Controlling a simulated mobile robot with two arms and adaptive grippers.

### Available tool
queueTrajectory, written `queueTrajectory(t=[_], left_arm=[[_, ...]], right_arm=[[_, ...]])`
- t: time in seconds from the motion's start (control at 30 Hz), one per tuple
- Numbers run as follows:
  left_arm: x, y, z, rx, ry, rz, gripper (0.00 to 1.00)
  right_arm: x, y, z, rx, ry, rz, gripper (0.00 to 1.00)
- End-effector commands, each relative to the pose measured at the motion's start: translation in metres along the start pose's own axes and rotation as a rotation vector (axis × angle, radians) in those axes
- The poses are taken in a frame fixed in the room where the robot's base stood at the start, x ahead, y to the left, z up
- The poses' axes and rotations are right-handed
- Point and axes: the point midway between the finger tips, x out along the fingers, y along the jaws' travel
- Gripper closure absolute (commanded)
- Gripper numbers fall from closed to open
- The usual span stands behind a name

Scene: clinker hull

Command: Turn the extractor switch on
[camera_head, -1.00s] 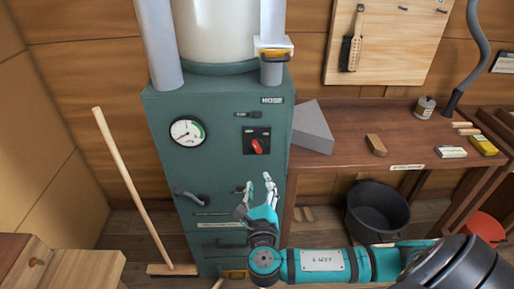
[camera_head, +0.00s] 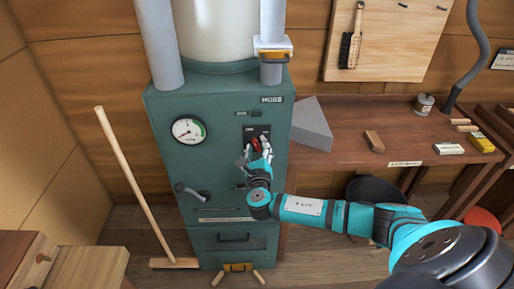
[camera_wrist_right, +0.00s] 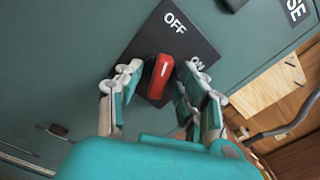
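The extractor switch is a red knob on a black plate; the knob (camera_wrist_right: 161,76) shows in the right wrist view, with the words OFF and ON on the plate (camera_wrist_right: 182,38). The knob's upper end points toward the OFF side. My right gripper (camera_head: 261,146) is at the switch on the front of the green cabinet (camera_head: 225,106). In the right wrist view the fingers (camera_wrist_right: 158,86) are spread on both sides of the knob, with gaps visible beside it. In the head view the fingers partly cover the switch. My left gripper is not in view.
A round gauge (camera_head: 188,130) and a dark lever (camera_head: 190,191) are on the cabinet left of the switch. A broom (camera_head: 130,180) leans at the left. A workbench (camera_head: 345,152) with a grey wedge block (camera_head: 313,124) stands right of the cabinet.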

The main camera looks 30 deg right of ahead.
Motion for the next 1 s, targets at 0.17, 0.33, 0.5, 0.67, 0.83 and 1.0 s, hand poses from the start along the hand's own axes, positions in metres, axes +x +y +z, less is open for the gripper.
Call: queueTrajectory(t=[0.17, 0.33, 0.5, 0.67, 0.83, 1.0], left_arm=[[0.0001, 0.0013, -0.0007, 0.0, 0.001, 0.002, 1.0], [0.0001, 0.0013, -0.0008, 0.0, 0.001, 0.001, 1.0], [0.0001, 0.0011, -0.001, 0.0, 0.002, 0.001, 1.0], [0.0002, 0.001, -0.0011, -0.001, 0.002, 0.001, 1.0], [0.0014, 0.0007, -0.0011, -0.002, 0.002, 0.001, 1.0], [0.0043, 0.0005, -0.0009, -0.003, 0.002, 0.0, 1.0]], right_arm=[[-0.0003, 0.0003, 0.0, 0.0, 0.0, 0.0, 0.64], [-0.0005, 0.0002, 0.0, 0.0, 0.0, 0.0, 0.86], [-0.0006, 0.0002, 0.0, 0.0, 0.0, 0.0, 1.0], [-0.0006, 0.0002, -0.0001, 0.002, 0.0, 0.0, 1.0], [-0.0008, 0.0004, -0.0006, 0.029, 0.0, 0.0, 1.0], [-0.001, 0.0008, -0.0007, 0.108, 0.0, 0.0, 1.0]])
